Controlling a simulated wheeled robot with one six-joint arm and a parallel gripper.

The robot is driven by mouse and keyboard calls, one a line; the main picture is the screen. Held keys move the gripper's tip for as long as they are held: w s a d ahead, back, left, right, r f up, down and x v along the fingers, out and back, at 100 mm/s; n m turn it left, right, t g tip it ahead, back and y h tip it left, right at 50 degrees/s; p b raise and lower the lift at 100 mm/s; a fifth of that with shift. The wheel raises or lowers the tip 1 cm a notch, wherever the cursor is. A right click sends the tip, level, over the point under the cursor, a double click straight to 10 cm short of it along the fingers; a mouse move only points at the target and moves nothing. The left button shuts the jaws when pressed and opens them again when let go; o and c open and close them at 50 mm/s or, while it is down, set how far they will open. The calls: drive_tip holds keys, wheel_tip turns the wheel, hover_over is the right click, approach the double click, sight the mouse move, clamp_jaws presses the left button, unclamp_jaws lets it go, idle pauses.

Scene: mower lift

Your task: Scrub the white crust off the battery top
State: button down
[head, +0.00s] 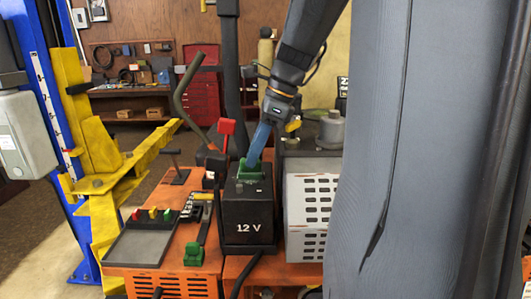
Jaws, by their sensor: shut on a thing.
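The black battery (248,212) marked 12 V stands upright on the orange mower deck. My gripper (276,116) is above the battery and shut on a long blue tool (259,143), perhaps a brush. The tool slants down to the left. Its lower end meets a green piece (250,172) on the battery top; I cannot tell whether that piece belongs to the tool. White crust cannot be made out clearly, as the green piece and the low angle hide much of the top.
A grey tray (143,246) and another green piece (193,255) lie left of the battery. A red-topped lever (226,128) rises behind it. A white slotted box (306,215) stands close on its right. Yellow lift arms (100,185) are at left.

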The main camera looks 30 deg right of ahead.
sight(242, 160)
drive_tip(key=shift+w+a+f, duration=0.15)
drive_tip(key=shift+w+a, duration=0.25)
drive_tip(key=shift+a, duration=0.3)
drive_tip(key=shift+w+a+f, duration=0.15)
drive_tip(key=shift+w+a, duration=0.2)
drive_tip(key=shift+a, duration=0.3)
drive_tip(key=shift+w+a+r, duration=0.2)
drive_tip(key=shift+w+a, duration=0.35)
drive_tip(key=shift+a, duration=0.1)
drive_tip(key=shift+d, duration=0.1)
drive_tip(key=shift+r, duration=0.15)
drive_tip(key=shift+r, duration=2.95)
wheel_tip(242, 160, up, 3)
